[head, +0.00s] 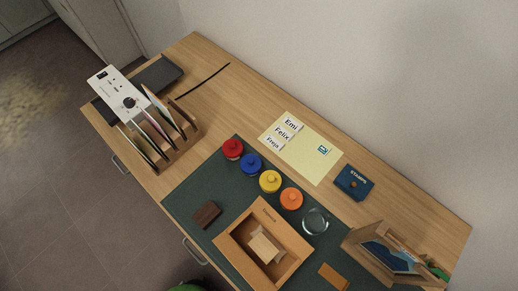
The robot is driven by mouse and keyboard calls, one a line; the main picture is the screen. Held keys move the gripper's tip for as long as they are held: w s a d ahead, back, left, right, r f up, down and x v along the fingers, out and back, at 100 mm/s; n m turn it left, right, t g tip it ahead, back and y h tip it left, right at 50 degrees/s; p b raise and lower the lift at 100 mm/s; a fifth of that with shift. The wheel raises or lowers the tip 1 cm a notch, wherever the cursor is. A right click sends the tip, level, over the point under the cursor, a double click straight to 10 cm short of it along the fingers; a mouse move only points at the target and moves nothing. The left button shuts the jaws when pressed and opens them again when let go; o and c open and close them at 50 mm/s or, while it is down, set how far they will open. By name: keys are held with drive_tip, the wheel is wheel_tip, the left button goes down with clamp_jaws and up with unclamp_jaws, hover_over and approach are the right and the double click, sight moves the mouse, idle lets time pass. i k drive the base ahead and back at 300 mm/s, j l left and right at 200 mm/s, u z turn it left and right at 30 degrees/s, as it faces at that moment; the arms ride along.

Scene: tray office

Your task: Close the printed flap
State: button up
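A small beige carton (264,247) sits inside an open wooden tray (236,254) on the dark green mat. Pale flap-like panels show at the carton, with one edge raised. The view is too small to tell which panel carries print or how far each is folded. A small dark mark that looks like print is on the tray's far rim. My gripper is not in the head view.
Red (232,149), blue (251,164), yellow (270,181) and orange (291,199) lidded jars and a glass dish (315,221) stand behind the tray. A dark brown block (206,215) lies left, an orange-brown block (333,276) right. A file rack (172,150) stands far left.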

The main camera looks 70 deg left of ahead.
sight(285, 231)
drive_tip(key=k+j, duration=0.2)
drive_tip(key=j, duration=0.2)
drive_tip(key=k+j, duration=0.2)
drive_tip(key=j, duration=0.2)
drive_tip(key=k+j, duration=0.2)
drive_tip(key=j, duration=0.2)
drive_tip(key=k+j, duration=0.2)
drive_tip(key=j, duration=0.2)
drive_tip(key=i+j+u, duration=0.1)
drive_tip(key=j+u, duration=0.25)
drive_tip(key=j, duration=0.2)
drive_tip(key=l, duration=0.1)
